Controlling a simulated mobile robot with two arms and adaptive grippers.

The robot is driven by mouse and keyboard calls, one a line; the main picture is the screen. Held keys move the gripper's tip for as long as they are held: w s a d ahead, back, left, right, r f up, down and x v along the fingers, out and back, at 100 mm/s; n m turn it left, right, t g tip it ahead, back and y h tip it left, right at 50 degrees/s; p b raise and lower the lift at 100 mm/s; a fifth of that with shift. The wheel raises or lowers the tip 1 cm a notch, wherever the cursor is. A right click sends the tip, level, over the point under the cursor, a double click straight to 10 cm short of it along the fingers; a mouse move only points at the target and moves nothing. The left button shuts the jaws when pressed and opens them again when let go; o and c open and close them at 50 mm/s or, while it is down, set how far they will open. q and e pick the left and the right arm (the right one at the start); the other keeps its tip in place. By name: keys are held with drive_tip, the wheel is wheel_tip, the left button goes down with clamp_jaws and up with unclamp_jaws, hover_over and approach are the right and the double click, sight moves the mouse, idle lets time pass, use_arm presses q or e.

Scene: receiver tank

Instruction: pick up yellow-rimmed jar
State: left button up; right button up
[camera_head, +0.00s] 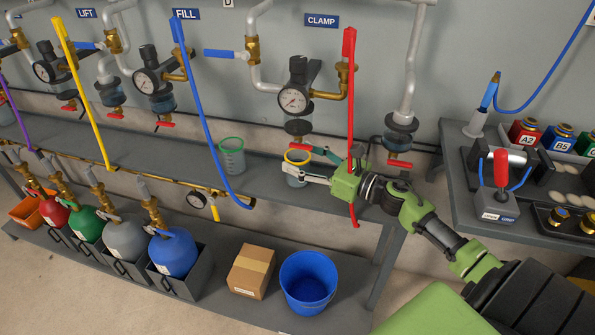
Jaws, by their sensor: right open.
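The yellow-rimmed jar (297,169) is a small clear jar with a yellow ring at its top. It stands upright on the grey shelf below the CLAMP sign. My right gripper (306,164) is at the jar, its fingers spread open, one on the near side and one on the far side of it. Whether the fingers touch the jar cannot be told. The red hose hangs in front of part of the gripper's wrist. My left gripper is not in view.
A green-rimmed jar (232,156) stands to the left on the same shelf (180,151). The red hose (349,95) and blue hose (204,115) hang nearby. Below are a blue bucket (308,283), a cardboard box (251,271) and several gas cylinders. A side table (459,176) holds tools at right.

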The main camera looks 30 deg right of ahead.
drive_tip(key=shift+w+a, duration=0.3)
drive_tip(key=shift+w, duration=0.35)
clamp_jaws()
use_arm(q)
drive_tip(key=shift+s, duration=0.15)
use_arm(e)
drive_tip(key=shift+r, duration=0.1)
